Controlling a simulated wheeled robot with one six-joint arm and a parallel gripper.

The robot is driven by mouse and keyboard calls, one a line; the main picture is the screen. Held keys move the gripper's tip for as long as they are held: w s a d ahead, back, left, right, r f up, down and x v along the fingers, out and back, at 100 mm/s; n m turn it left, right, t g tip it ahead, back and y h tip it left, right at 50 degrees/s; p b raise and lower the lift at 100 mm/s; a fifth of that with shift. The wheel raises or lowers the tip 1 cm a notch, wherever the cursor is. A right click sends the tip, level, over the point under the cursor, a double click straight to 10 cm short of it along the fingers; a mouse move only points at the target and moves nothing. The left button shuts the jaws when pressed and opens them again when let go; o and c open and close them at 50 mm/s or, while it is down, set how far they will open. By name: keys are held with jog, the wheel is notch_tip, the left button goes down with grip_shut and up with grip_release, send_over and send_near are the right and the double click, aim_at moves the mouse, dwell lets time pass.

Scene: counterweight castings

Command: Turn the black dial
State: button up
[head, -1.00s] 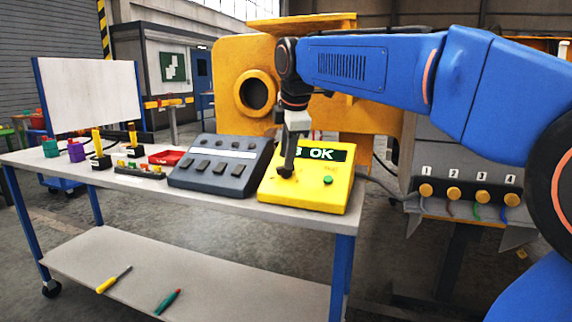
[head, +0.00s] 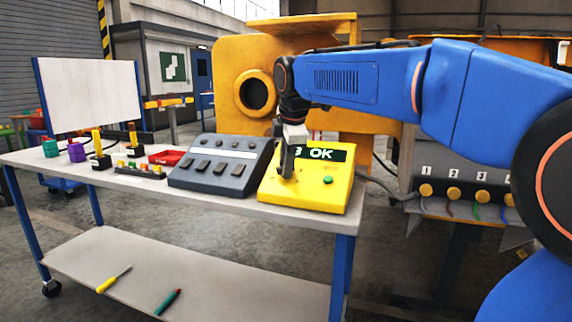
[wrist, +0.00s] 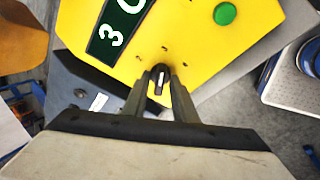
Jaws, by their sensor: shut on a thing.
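The yellow box (head: 318,193) stands at the right end of the table, with a dark display (head: 321,154) reading "OK" after a partly hidden character. The wrist view shows a "3" on this display (wrist: 117,32). The black dial (wrist: 160,78) with a white pointer line sits on the box face, small marks around it. My gripper (wrist: 160,92) is shut on the dial, one finger on each side.
A dark grey panel with several keys (head: 220,168) stands just left of the box. A red item (head: 166,158), connectors and plugs lie farther left on the table (head: 225,200). Two screwdrivers lie on the lower shelf (head: 210,283). Numbered yellow knobs (head: 454,193) are at the right.

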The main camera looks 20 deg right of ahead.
jog(key=m, duration=0.3)
jog(key=m+t, duration=0.1)
jog(key=m, duration=0.1)
jog(key=shift+s+a+m+t, duration=0.1)
jog(key=shift+s+m+t, duration=0.05)
jog(key=shift+m+t, duration=0.2)
jog(key=m, duration=0.3)
jog(key=m+t+h, duration=0.1)
jog(key=m, duration=0.2)
jog(key=shift+f+h, duration=0.1)
jog(key=shift+h, duration=0.2)
dwell(0.3)
jog(key=o, duration=0.7)
jog(key=shift+s, duration=0.1)
jog(key=v, duration=1.7)
jog(key=shift+a, duration=0.2)
